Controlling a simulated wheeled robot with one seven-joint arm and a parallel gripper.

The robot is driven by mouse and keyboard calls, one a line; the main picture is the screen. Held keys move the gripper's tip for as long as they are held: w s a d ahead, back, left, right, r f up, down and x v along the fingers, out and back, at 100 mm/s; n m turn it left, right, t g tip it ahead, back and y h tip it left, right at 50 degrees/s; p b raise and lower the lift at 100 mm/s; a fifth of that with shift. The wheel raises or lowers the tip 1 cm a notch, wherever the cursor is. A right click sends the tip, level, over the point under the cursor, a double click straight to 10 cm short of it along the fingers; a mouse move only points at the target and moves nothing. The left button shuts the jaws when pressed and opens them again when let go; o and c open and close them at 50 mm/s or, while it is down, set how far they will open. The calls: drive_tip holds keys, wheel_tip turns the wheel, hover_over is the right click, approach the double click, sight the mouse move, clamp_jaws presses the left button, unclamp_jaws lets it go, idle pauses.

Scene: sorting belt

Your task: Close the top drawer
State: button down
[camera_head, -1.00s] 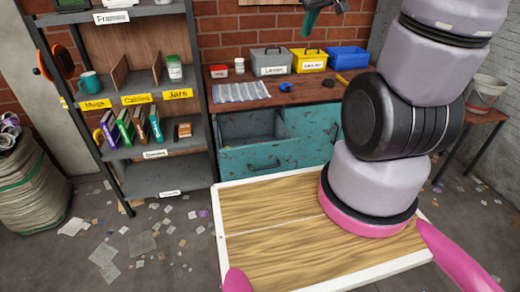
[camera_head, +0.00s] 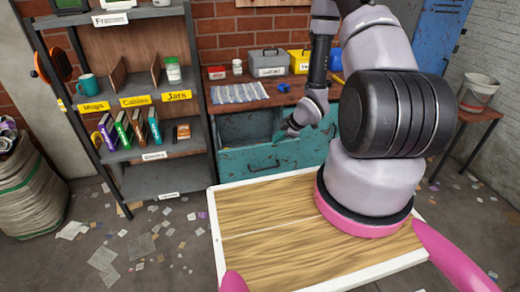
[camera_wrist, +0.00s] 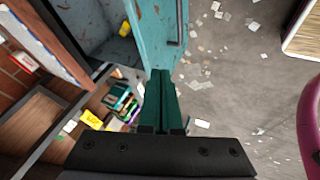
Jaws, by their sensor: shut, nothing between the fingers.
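The teal top drawer (camera_head: 262,159) stands pulled out from the workbench, and its open inside (camera_head: 240,128) shows behind the front panel. My gripper (camera_head: 287,134) is over the right part of the drawer, by the upper edge of its front. In the wrist view the dark green fingers of my gripper (camera_wrist: 161,77) are shut together and empty. Their tips overlap the end of the teal drawer front (camera_wrist: 152,40), with its bar handle (camera_wrist: 180,22) to the right. I cannot tell whether the fingers touch the drawer.
A grey shelf rack (camera_head: 160,184) with books stands left of the drawer. The bench top (camera_head: 240,100) carries a grey box (camera_head: 268,64) and a yellow box (camera_head: 298,62). A wooden-topped table (camera_head: 260,225) is in front. Paper scraps litter the floor.

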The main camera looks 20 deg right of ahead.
wheel_tip(320, 180, down, 2)
drive_tip(key=s+a, duration=0.1)
approach(255, 153)
drive_tip(key=shift+n, duration=0.3)
drive_tip(key=f, duration=0.1)
drive_tip(key=a+f, duration=0.1)
drive_tip(key=w+f, duration=0.1)
drive_tip(key=shift+a+f, duration=0.2)
drive_tip(key=shift+f, duration=0.15)
drive_tip(key=shift+w, duration=0.55)
